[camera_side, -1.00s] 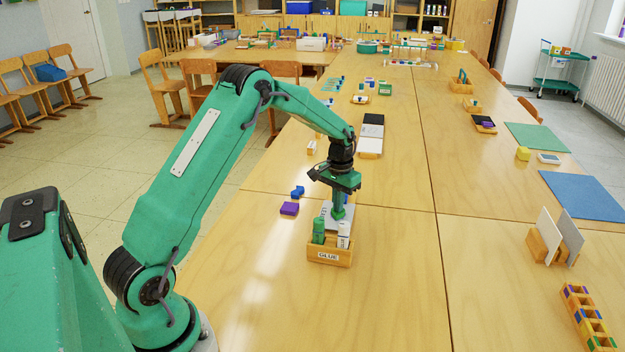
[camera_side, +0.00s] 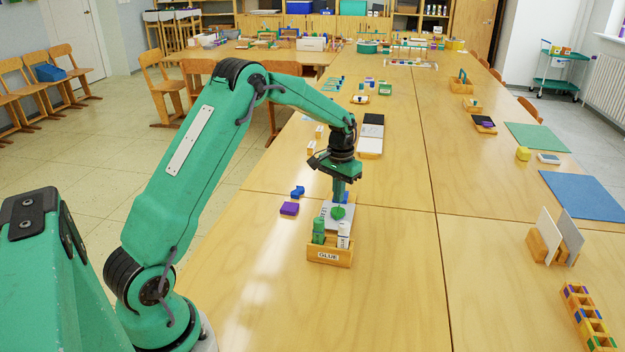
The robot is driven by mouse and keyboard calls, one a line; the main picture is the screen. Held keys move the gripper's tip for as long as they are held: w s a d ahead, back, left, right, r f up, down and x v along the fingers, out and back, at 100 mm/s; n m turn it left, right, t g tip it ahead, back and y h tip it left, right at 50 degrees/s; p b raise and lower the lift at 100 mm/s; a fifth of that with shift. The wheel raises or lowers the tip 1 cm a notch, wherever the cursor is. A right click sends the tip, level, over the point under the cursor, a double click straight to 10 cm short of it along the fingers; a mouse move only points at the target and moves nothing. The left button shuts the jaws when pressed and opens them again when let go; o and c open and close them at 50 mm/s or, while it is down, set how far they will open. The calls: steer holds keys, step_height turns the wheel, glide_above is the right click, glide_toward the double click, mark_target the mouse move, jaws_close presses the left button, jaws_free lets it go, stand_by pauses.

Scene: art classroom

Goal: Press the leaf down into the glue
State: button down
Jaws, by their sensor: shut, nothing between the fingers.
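The leaf (camera_side: 338,213) looks like a small green patch on a light grey card (camera_side: 328,222) with lettering on its left side. The card lies on the table just behind the glue holder. My gripper (camera_side: 339,203) is shut and empty, pointing straight down right over the leaf. Its fingertips seem just above the leaf, but I cannot tell whether they touch it. Any glue under the leaf is hidden.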

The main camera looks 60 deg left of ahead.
steer(key=shift+r, duration=1.85)
steer(key=shift+r, duration=0.1)
step_height(320, 180, up, 8)
steer(key=t, duration=0.1)
glide_above(338, 211)
steer(key=s+d, duration=0.4)
steer(key=d, duration=0.1)
steer(key=s+d+r+m+t, duration=0.1)
steer(key=s+d+r+t, duration=0.1)
steer(key=s+d+r, duration=0.4)
steer(key=s+d+m+t, duration=0.1)
steer(key=s+d, duration=0.2)
steer(key=s, duration=0.6)
steer(key=s+d+m+t, duration=0.1)
steer(key=s+d, duration=0.2)
steer(key=s, duration=0.6)
steer(key=shift+s+t, duration=0.3)
steer(key=shift+s, duration=0.1)
